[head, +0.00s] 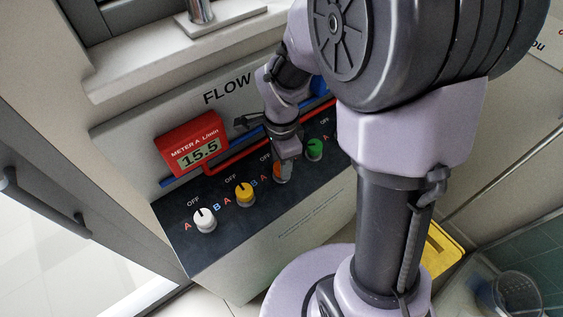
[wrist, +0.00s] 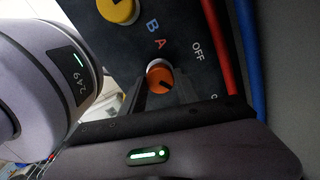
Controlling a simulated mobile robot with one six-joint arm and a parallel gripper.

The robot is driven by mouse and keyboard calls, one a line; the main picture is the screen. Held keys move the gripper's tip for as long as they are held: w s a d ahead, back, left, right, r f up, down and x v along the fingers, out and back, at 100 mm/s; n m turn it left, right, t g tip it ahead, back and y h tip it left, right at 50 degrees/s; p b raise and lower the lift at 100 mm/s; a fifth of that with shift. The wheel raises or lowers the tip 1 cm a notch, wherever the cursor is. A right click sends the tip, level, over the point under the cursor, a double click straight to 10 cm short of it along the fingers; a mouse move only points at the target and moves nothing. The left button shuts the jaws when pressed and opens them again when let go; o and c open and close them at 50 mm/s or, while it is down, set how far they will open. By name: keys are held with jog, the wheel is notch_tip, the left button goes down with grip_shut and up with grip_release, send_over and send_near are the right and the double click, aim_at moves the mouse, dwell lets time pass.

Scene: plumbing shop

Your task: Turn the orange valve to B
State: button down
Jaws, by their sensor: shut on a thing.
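The orange valve (head: 281,172) is a round knob on the dark panel, third from the left, partly covered by my gripper (head: 285,160). In the wrist view the orange valve (wrist: 160,77) sits between the two dark fingers of my gripper (wrist: 162,90), which are shut on it. A dark pointer line on its face slants toward the lower right in that view. The valve's A label (wrist: 160,43) and OFF label (wrist: 198,51) show in the wrist view. Its B label is hidden behind my gripper.
White (head: 204,220), yellow (head: 245,194) and green (head: 315,149) valves sit along the same panel. The red meter (head: 192,146) reads 15.5. Red (wrist: 222,50) and blue (wrist: 250,60) pipes run close beside my gripper. A window ledge (head: 180,70) is above.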

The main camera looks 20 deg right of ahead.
dwell(0.5)
jog(key=c, duration=0.9)
grip_release()
notch_tip(320, 180, up, 18)
jog(key=p, duration=0.6)
jog(key=shift+f+p, duration=0.25)
jog(key=shift+p, duration=0.15)
jog(key=s+a+n+t+y+b, duration=0.1)
jog(key=s+a+n+t+b, duration=0.1)
jog(key=s+n, duration=0.4)
jog(key=s+a+r+n+t+y+b, duration=0.1)
jog(key=s+a+n+t+b, duration=0.1)
jog(key=s+n, duration=0.4)
jog(key=shift+s+r+n+t+b, duration=0.35)
jog(key=shift+n+t+b, duration=0.15)
jog(key=shift+t+b, duration=0.45)
